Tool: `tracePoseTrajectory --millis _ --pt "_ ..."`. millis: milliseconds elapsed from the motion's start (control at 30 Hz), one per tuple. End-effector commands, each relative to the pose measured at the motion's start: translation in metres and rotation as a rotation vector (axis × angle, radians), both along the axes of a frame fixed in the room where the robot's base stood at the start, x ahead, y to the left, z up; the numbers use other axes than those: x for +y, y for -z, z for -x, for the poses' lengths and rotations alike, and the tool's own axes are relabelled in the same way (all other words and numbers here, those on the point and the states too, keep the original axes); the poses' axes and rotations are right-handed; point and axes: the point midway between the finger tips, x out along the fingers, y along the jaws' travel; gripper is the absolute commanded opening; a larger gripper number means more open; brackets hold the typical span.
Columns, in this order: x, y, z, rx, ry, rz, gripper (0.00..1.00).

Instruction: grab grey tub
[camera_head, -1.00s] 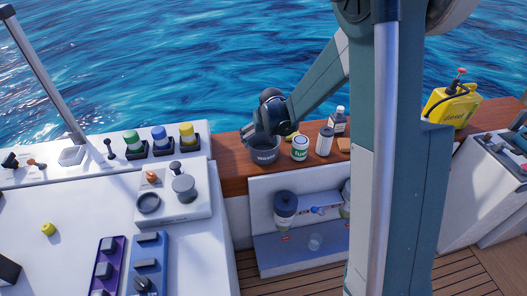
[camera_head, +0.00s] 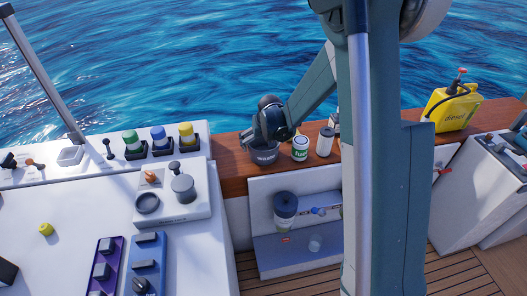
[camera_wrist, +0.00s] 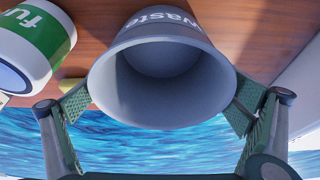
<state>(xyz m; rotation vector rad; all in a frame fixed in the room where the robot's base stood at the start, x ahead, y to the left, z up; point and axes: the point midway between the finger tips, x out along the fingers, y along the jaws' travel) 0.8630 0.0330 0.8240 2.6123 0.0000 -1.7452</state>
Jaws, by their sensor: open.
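The grey tub (camera_head: 264,157), marked "waste", stands upright on the wooden ledge, left of the white and green "fuel" can (camera_head: 300,148). In the wrist view the tub (camera_wrist: 160,85) fills the upper middle, its open mouth facing the camera, and it looks empty. My gripper (camera_wrist: 160,108) is open, with one green-padded finger on each side of the tub. The fingers are close to its wall; I cannot tell whether they touch it. In the head view my gripper (camera_head: 272,125) is over the tub and hides part of its rim.
The fuel can also shows in the wrist view (camera_wrist: 40,45), close beside one finger. A grey canister (camera_head: 325,142) stands further right on the wooden ledge (camera_head: 232,170). A yellow diesel can (camera_head: 455,108) is at the far right. Water lies behind the ledge.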

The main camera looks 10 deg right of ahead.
Motion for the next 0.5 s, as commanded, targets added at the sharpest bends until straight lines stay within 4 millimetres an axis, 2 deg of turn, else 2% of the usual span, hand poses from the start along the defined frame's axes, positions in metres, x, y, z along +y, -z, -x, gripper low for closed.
tracePoseTrajectory --millis 233,500 --pt "0.002 0.026 -0.010 0.000 0.000 0.000 1.00" --pt "0.002 0.035 -0.014 0.000 0.000 0.000 1.00"
